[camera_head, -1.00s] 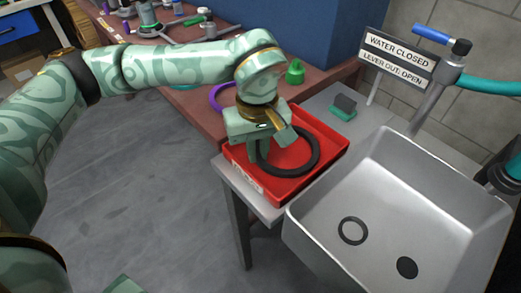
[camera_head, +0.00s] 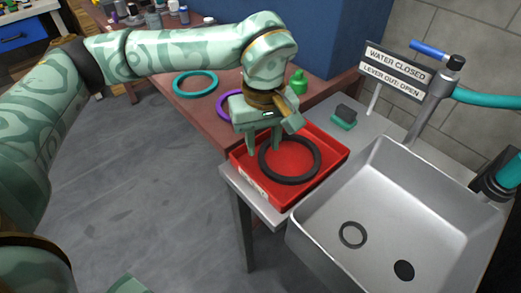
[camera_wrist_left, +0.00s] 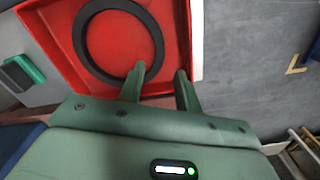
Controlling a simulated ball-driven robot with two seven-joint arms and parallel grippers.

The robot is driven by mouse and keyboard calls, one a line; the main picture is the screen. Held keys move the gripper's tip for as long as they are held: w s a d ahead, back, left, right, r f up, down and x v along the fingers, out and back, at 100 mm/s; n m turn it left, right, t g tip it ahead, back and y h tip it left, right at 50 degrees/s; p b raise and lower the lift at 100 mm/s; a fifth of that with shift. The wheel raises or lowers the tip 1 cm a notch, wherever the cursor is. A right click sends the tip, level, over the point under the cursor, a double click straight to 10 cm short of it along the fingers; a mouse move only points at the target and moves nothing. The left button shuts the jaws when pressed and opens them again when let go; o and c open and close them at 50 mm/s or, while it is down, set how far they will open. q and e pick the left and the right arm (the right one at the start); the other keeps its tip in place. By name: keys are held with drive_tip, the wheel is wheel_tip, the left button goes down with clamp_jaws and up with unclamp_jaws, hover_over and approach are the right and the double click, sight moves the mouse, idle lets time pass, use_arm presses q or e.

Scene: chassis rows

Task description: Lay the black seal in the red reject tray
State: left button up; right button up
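The black seal (camera_head: 290,181), a wide dark ring, lies in the red reject tray (camera_head: 336,156), at the front left of the sink counter. In the left wrist view the whole seal (camera_wrist_left: 80,45) shows against the red floor of the tray (camera_wrist_left: 180,50). My left gripper (camera_head: 264,149) is above the left part of the tray, by the seal's left edge. Its two fingers (camera_wrist_left: 159,82) stand apart with nothing held between them. One fingertip overlaps the seal's edge in the wrist view; I cannot tell whether they touch. My right gripper is not in view.
A steel sink (camera_head: 400,205) with a grey ring (camera_head: 353,234) inside stands right of the tray. A green-and-black block (camera_head: 344,117) and a sign (camera_head: 396,66) are behind. A teal ring (camera_head: 195,84), a purple ring (camera_head: 224,106) and a green bottle (camera_head: 298,82) are on the brown bench.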

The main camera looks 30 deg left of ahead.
use_arm(q)
wheel_tip(320, 180, up, 7)
drive_tip(key=p, duration=0.2)
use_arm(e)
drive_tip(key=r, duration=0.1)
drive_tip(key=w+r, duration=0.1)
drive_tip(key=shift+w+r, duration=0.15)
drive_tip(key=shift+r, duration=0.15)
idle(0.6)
